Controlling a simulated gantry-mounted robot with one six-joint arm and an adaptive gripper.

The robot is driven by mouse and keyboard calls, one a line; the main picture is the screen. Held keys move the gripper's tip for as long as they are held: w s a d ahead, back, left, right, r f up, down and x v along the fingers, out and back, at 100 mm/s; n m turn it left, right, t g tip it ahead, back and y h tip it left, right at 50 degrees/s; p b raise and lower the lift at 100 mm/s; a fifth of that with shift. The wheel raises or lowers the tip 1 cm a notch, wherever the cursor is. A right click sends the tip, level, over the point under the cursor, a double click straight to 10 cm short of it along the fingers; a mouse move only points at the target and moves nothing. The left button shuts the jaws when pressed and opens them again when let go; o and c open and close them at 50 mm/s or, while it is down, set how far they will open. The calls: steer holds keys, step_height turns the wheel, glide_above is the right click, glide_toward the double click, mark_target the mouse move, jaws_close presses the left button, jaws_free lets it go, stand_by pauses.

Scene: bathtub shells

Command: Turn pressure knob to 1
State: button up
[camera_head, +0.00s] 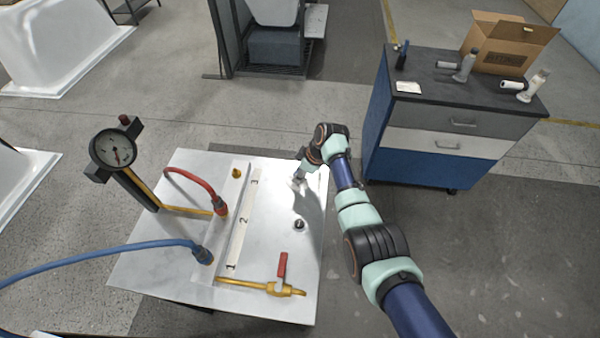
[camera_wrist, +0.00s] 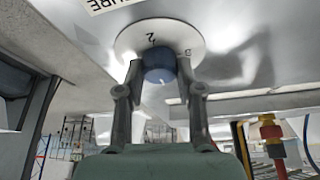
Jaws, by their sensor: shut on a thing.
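The pressure knob, a blue-grey round knob (camera_wrist: 158,68), sits on a white round dial plate (camera_wrist: 128,44) in the wrist view. The plate bears a 2 and another mark too unclear to read. A faint white line shows on the knob; I cannot tell which number it points at. My gripper (camera_wrist: 158,82) has one finger on each side of the knob and is shut on it. In the head view my gripper (camera_head: 299,178) is down at the panel's (camera_head: 275,180) upper right, and it hides the knob. Part of a printed label (camera_wrist: 108,4) shows above the dial.
On the panel are a small dark knob (camera_head: 299,226), a brass valve with red handle (camera_head: 282,270), a strip numbered 1 to 3 (camera_head: 243,220), and red (camera_head: 196,184) and blue (camera_head: 150,245) hoses. A gauge (camera_head: 113,148) stands left. A drawer cabinet (camera_head: 450,125) stands close on the right.

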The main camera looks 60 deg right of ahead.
steer(key=shift+r+m+p, duration=0.1)
steer(key=shift+m+p, duration=0.2)
steer(key=shift+p, duration=0.05)
steer(key=m+h+p, duration=0.1)
steer(key=m+p, duration=0.1)
steer(key=shift+a+r+p, duration=0.1)
steer(key=shift+r+p, duration=0.05)
steer(key=shift+p, duration=0.15)
steer(key=m+h+p, duration=0.1)
steer(key=m, duration=0.2)
steer(key=m+g+h+p, duration=0.1)
steer(key=m+p, duration=0.1)
steer(key=shift+w+a+m, duration=0.1)
steer(key=shift+m, duration=0.3)
steer(key=m, duration=0.1)
steer(key=m+g+h, duration=0.1)
steer(key=m, duration=0.2)
steer(key=shift+f+m, duration=0.25)
steer(key=shift+m, duration=0.05)
steer(key=m+g+b, duration=0.1)
steer(key=m, duration=0.1)
steer(key=m+g+h+b, duration=0.1)
steer(key=m, duration=0.1)
steer(key=shift+w+m+b, duration=0.15)
steer(key=shift+m+b, duration=0.15)
steer(key=shift+b, duration=0.05)
steer(key=o, duration=1.1)
steer(key=shift+o, duration=0.2)
